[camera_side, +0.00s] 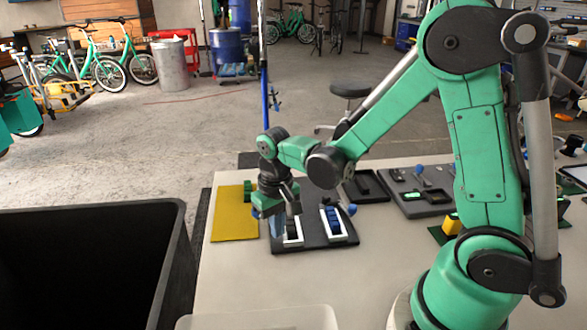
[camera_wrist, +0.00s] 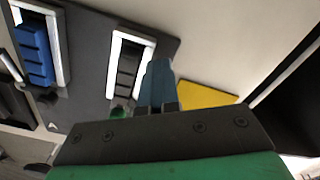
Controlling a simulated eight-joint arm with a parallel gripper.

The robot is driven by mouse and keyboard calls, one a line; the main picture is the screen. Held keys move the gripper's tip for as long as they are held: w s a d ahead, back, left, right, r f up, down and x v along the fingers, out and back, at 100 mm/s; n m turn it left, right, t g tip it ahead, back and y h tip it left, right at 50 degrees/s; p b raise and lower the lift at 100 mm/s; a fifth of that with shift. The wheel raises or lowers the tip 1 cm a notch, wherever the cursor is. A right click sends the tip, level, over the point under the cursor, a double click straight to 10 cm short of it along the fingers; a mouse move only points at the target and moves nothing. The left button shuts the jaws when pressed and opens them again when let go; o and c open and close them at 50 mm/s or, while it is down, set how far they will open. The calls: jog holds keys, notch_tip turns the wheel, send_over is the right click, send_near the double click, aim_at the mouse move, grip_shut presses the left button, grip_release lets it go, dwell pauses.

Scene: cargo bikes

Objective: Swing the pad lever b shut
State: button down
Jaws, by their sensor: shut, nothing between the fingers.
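My gripper (camera_side: 278,229) points down at the left part of a dark board (camera_side: 312,239). Its blue-grey fingers (camera_wrist: 158,70) are together and empty, beside a white frame (camera_side: 293,233) with a dark slotted inside. This frame also shows in the wrist view (camera_wrist: 114,62), just left of the fingers; I cannot tell whether they touch it. A second white frame (camera_side: 334,224) holds a blue block (camera_wrist: 34,50). A grey bar (camera_wrist: 11,66) lies by this frame in the wrist view. A blue knob (camera_side: 351,209) stands near it. Neither lever is labelled, so I cannot tell which is b.
A yellow mat (camera_side: 233,213) lies left of the board and shows right of the fingers in the wrist view (camera_wrist: 205,95). A large black bin (camera_side: 183,245) stands at the left. Dark trays (camera_side: 368,187) lie behind the board.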

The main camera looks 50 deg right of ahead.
jog(key=shift+s, duration=0.55)
jog(key=shift+s+a, duration=0.1)
jog(key=shift+s, duration=0.55)
jog(key=shift+s, duration=0.1)
jog(key=shift+s+a, duration=0.1)
jog(key=shift+s, duration=0.5)
jog(key=c, duration=0.8)
grip_release()
